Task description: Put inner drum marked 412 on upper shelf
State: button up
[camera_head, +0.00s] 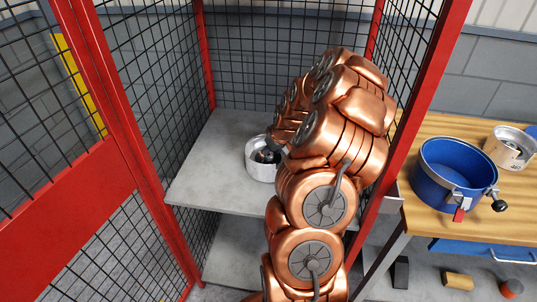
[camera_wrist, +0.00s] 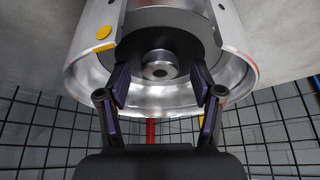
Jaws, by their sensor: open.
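A silver drum (camera_head: 259,160) stands on the grey upper shelf (camera_head: 222,165) inside the red cage. In the wrist view the same drum (camera_wrist: 85,72) fills the upper part, with a dark inner ring and a round metal hub in its middle. A yellow dot and an orange mark show on its wall; no number is readable. My gripper (camera_wrist: 160,75) is open, with its two fingers reaching into the drum on either side of the hub and a gap between each finger and the hub. In the head view my copper-coloured arm hides part of the shelf and most of the gripper.
Red posts and black mesh (camera_head: 160,70) close in around the shelf. On the wooden bench (camera_head: 425,130) at right stand a blue pot (camera_head: 450,180) with a clamp and another silver drum (camera_head: 510,150) with an unreadable label. The shelf's front left is clear.

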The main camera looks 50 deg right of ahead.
jog(key=d+b+v, duration=0.1)
jog(key=b+v, duration=0.2)
jog(key=v, duration=0.9)
jog(key=s+a+r+n+g+y, duration=0.1)
jog(key=s+a+r, duration=0.1)
jog(key=a, duration=1)
jog(key=s+a+r+n+g+y, duration=0.1)
jog(key=s+a+g, duration=0.1)
jog(key=a, duration=1)
jog(key=s+a+g, duration=0.1)
jog(key=s+a, duration=0.5)
jog(key=s, duration=0.4)
jog(key=s+a+g+h, duration=0.1)
jog(key=s+a+g, duration=0.1)
jog(key=s+a, duration=0.5)
jog(key=s+f, duration=0.1)
jog(key=s, duration=0.2)
jog(key=shift+m+g, duration=0.3)
jog(key=shift+m, duration=0.1)
jog(key=shift+a, duration=0.15)
jog(key=shift+c, duration=0.3)
